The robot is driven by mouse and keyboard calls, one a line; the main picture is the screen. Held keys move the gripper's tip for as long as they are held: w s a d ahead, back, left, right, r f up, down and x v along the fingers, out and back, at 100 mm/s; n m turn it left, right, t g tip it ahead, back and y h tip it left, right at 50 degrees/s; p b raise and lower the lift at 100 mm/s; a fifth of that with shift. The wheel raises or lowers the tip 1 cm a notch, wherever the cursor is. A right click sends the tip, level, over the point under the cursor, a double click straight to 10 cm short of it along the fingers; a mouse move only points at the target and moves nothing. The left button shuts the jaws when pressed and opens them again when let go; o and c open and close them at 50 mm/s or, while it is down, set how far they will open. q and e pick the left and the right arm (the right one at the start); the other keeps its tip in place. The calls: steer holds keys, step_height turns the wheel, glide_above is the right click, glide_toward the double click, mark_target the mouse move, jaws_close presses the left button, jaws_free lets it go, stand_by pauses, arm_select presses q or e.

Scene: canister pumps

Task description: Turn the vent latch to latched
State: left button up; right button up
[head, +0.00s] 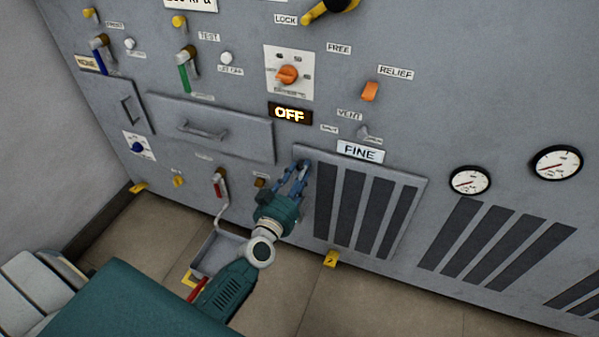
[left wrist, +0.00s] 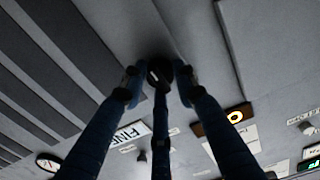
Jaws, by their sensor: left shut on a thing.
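The louvred vent panel (head: 336,158) is on the lower grey wall and appears closed. My left gripper (head: 303,167) is at its upper left corner, with blue fingers pointed at the wall. In the left wrist view the fingers (left wrist: 158,75) close around a small dark round knob (left wrist: 159,66), which seems to be the vent latch. In the head view the fingers hide this knob. Its turned position cannot be told. My right gripper is not in view.
The FINE plate (head: 359,152) and a small grey switch (head: 367,135) under the VENT label are above the panel. The lit OFF display (head: 290,114) is above the gripper. A drawer (head: 210,128) and a red-handled lever (head: 220,187) are to the left. Gauges (head: 469,180) are right.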

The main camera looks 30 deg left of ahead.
arm_select(q)
steer(key=shift+w+a+r+n, duration=0.1)
steer(key=shift+r+n, duration=0.15)
steer(key=shift+n, duration=0.05)
steer(key=n, duration=0.9)
steer(key=shift+a+p, duration=0.2)
steer(key=shift+p, duration=0.2)
steer(key=shift+n, duration=1)
steer(key=n+b, duration=0.1)
steer(key=n, duration=0.4)
steer(key=shift+a+f, duration=0.1)
steer(key=shift+a, duration=0.05)
steer(key=shift+n, duration=0.8)
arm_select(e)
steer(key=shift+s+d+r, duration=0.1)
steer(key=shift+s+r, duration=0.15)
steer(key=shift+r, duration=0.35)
